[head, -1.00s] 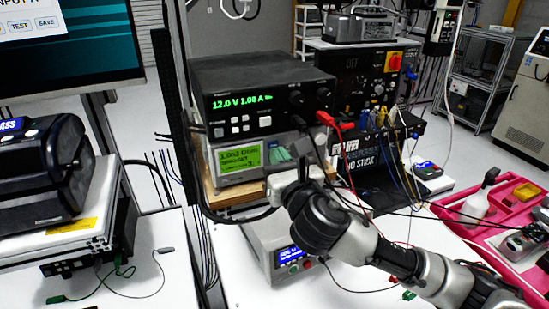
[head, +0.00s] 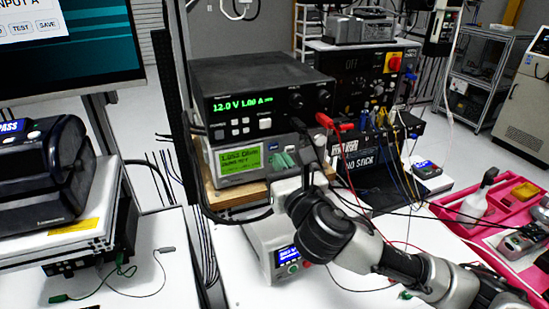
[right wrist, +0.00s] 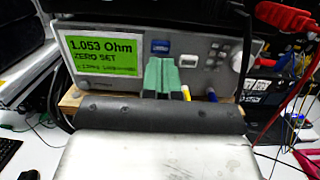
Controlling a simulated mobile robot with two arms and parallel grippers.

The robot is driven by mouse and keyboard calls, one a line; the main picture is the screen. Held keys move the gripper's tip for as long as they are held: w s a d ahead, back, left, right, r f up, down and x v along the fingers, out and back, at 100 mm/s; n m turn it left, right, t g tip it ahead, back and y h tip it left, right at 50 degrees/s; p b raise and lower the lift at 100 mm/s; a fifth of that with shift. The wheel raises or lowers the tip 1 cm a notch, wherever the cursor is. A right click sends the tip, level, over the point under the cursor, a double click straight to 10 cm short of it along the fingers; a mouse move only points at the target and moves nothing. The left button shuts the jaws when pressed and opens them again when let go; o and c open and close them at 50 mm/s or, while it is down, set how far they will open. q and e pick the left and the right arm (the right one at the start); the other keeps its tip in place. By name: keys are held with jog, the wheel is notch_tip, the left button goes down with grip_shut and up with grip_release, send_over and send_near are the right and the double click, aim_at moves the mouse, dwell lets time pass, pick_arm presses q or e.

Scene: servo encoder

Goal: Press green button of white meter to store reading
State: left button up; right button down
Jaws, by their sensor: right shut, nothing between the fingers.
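A white-fronted meter (head: 238,161) with a lit green display sits under the black power supply. In the right wrist view this meter (right wrist: 78,82) reads "1.053 Ohm" and "ZERO SET". It has a blue and a white button at the top, and no green button shows on it. My right gripper (head: 284,160) is shut and empty, its green fingertips (right wrist: 162,77) in front of the meter's lower face. I cannot tell whether they touch. A lower white box (head: 262,243) has a blue display, a green button (head: 293,268) and a red one. My left gripper is out of view.
The black power supply (head: 250,84) shows 12.0 V. Red, black, blue and yellow leads hang at the right of the meter. A pink tray (head: 452,200) lies at the far right.

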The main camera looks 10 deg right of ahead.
jog(key=shift+s, duration=0.1)
jog(key=r+p+v, duration=0.1)
jog(key=v, duration=0.6)
jog(key=shift+s+p, duration=0.25)
jog(key=shift+p, duration=0.1)
jog(key=shift+f, duration=0.2)
dwell(0.3)
